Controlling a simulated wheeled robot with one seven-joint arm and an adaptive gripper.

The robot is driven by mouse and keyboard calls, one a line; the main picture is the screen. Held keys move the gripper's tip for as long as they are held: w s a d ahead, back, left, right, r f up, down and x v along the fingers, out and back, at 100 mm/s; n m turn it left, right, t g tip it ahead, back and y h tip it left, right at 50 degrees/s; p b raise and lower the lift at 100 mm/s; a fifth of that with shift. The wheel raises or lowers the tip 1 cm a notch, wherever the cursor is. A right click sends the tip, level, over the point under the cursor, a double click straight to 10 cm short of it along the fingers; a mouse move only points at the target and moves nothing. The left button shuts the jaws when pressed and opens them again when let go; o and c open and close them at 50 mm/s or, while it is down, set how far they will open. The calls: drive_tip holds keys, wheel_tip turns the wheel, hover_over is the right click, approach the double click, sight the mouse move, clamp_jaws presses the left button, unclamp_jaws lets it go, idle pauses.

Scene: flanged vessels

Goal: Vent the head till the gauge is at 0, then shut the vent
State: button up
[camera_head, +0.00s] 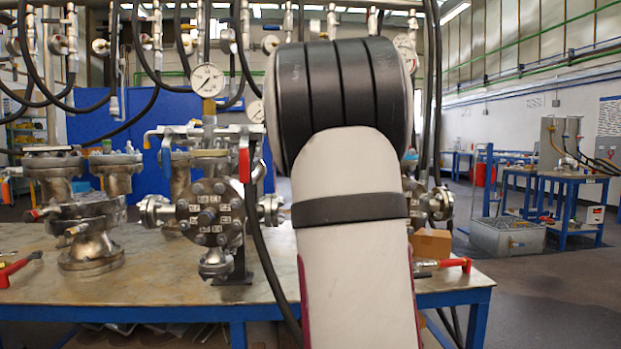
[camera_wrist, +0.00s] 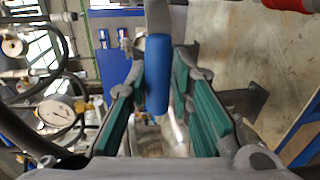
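In the wrist view a blue lever handle (camera_wrist: 157,73) lies between the green-padded fingers of my gripper (camera_wrist: 162,100). The fingers are open, with visible gaps on both sides of the handle. A pressure gauge (camera_wrist: 57,112) shows at the left of that view; its reading is too small to tell. In the head view my arm hides my gripper and most of a vessel (camera_head: 438,204) behind it. A flanged vessel (camera_head: 210,211) to the left carries a white gauge (camera_head: 207,80), a blue handle (camera_head: 166,160) and a red handle (camera_head: 244,165), with no gripper at them.
Another flanged assembly (camera_head: 88,205) stands at the left of the blue-framed bench (camera_head: 150,285). A red-handled tool (camera_head: 445,264) and a cardboard box (camera_head: 431,244) are at the bench's right end. Black hoses hang above. Open floor (camera_head: 545,300) lies to the right.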

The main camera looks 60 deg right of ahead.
drive_tip(key=shift+o, duration=0.6)
drive_tip(key=shift+s+a+r, duration=0.15)
drive_tip(key=shift+s+a, duration=0.1)
drive_tip(key=shift+a, duration=0.2)
drive_tip(key=v, duration=1.1)
drive_tip(key=shift+s+d, duration=0.1)
